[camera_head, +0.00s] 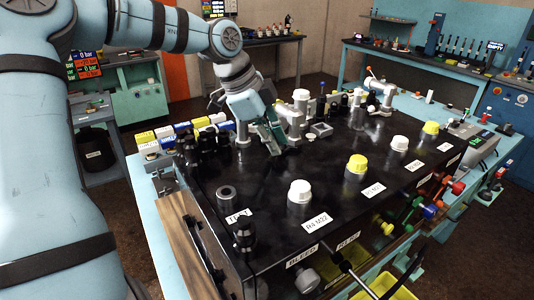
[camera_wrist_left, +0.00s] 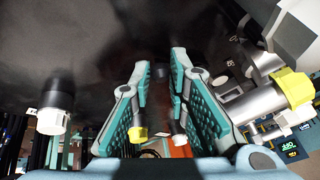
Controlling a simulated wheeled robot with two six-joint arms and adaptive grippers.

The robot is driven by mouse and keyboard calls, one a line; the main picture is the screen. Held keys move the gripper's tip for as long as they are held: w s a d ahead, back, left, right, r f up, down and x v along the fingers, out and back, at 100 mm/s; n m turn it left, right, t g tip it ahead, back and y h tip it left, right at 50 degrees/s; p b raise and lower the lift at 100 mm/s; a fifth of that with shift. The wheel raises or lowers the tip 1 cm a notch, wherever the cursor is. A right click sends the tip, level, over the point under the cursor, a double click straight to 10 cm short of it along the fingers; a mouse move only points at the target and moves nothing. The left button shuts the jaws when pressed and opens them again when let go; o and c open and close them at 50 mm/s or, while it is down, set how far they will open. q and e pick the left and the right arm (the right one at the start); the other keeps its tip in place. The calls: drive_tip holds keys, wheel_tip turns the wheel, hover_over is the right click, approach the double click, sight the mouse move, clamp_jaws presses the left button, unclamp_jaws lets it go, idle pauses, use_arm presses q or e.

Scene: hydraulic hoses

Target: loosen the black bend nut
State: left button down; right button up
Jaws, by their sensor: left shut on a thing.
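My left gripper (camera_head: 268,130) reaches down at the far left part of the black panel, among grey and black fittings. In the left wrist view, its two green-padded fingers (camera_wrist_left: 163,72) close around a small dark part whose outline blends into the black panel behind it. I cannot make out the shape of this part, or tell for sure that it is the black bend nut. In the head view the hand hides it. My right gripper is not in view.
The black panel (camera_head: 266,205) carries white caps (camera_head: 300,190) and yellow caps (camera_head: 357,162) in the nearer area. Black fittings (camera_head: 245,236) stand at its left edge. Grey fittings (camera_head: 301,105) stand close to the left gripper. Coloured handles (camera_head: 458,188) line the right side.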

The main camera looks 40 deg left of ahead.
use_arm(q)
drive_tip(key=shift+d+f+n+b, duration=0.1)
drive_tip(key=shift+d+n+b, duration=0.4)
drive_tip(key=shift+n, duration=0.2)
drive_tip(key=shift+w+d+n+t+y, duration=0.1)
drive_tip(key=shift+d+n+t+y, duration=0.25)
drive_tip(key=shift+n+y, duration=0.25)
drive_tip(key=shift+r, duration=0.2)
drive_tip(key=c, duration=1.9)
unclamp_jaws()
drive_tip(key=shift+o, duration=0.4)
drive_tip(key=shift+w+f, duration=0.1)
drive_tip(key=shift+w, duration=0.05)
